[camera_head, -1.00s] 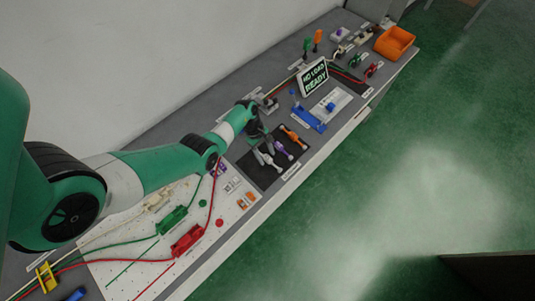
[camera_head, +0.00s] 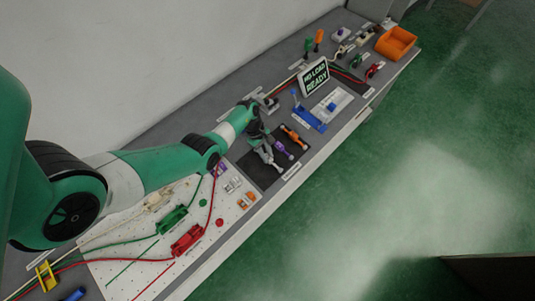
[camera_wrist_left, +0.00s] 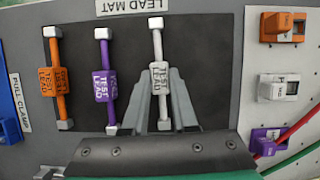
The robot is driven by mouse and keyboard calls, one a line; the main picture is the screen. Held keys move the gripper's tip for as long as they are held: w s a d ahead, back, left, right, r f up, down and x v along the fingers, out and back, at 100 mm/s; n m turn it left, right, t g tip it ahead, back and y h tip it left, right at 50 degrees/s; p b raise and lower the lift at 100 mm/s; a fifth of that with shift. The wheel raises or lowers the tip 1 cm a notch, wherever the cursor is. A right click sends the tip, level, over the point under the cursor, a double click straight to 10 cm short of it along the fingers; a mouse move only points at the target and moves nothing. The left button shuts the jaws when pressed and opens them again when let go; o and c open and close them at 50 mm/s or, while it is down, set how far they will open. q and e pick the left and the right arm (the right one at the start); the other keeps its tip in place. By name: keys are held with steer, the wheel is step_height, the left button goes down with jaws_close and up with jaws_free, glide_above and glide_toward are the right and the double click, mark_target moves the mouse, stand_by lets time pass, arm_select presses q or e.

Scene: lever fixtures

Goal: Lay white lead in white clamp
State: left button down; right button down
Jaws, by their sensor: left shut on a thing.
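The white lead (camera_wrist_left: 160,78) is a thin bar with a label block and square ends. It lies at the right of the orange and purple leads on the black lead mat (camera_wrist_left: 205,50) in the left wrist view. My left gripper (camera_wrist_left: 161,97) is shut on the white lead, one finger on each side of its label block. In the head view my left gripper (camera_head: 265,148) is over the mat, partly hidden by my arm. A small white block (camera_wrist_left: 278,88), which looks like the white clamp, sits between an orange and a purple one. It also shows in the head view (camera_head: 233,184). My right gripper is not in view.
The purple lead (camera_wrist_left: 104,80) and orange lead (camera_wrist_left: 54,80) lie close beside the white one. A blue fixture (camera_head: 310,120) and a display (camera_head: 314,77) stand beyond the mat. Red and green cables (camera_wrist_left: 295,140) run near the purple block.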

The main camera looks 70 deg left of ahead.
arm_select(q)
steer(key=shift+r+p, duration=0.4)
steer(key=shift+r, duration=0.25)
steer(key=r+p, duration=0.2)
steer(key=r, duration=0.1)
steer(key=shift+s+r+p, duration=0.25)
steer(key=shift+s+p, duration=0.05)
steer(key=shift+p, duration=0.1)
steer(key=s+d+r+p, duration=0.3)
steer(key=s+r+p, duration=0.3)
steer(key=s, duration=0.7)
step_height(320, 180, up, 2)
steer(key=shift+d+r, duration=0.1)
steer(key=shift+d, duration=0.25)
